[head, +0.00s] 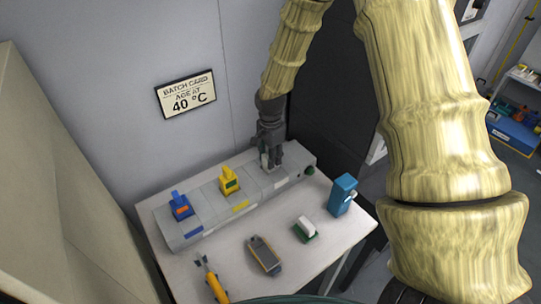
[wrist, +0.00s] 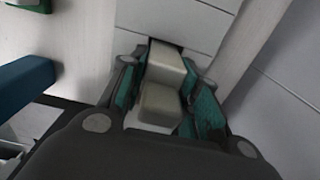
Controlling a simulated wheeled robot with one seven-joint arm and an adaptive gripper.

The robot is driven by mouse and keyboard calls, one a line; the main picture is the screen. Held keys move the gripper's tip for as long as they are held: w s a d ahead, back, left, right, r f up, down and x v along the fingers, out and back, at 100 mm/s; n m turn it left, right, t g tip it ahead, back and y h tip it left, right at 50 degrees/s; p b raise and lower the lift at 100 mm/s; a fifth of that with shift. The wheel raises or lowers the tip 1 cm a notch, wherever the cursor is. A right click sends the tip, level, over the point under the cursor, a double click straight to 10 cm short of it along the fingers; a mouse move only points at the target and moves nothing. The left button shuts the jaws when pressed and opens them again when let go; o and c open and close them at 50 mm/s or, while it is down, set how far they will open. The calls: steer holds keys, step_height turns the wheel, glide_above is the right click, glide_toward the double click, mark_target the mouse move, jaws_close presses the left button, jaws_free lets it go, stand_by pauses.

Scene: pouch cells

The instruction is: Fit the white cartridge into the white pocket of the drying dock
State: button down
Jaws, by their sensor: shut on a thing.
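The drying dock (head: 205,227) is a long grey box along the back of the table; it also shows in the wrist view (wrist: 185,18). My gripper (head: 270,163) is over its right-hand section, pointing down. In the wrist view my gripper (wrist: 165,95) is shut on the white cartridge (wrist: 162,65), a pale stepped block between teal-lined fingers. The cartridge's far end is close to a dark opening in the dock's top. The fingers and cartridge hide most of the white pocket, and I cannot tell how deep the cartridge sits.
A blue cartridge (head: 180,205) and a yellow cartridge (head: 230,182) stand in the dock to the left. On the table (head: 205,262) are a blue box (head: 342,195), a green-and-white block (head: 305,229), a grey device (head: 264,255) and a yellow tool (head: 216,287). A wall is behind.

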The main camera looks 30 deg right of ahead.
steer(key=c, duration=1.1)
jaws_free()
steer(key=shift+f, duration=0.1)
steer(key=shift+o, duration=0.2)
step_height(320, 180, up, 12)
steer(key=p, duration=0.8)
steer(key=shift+p, duration=0.4)
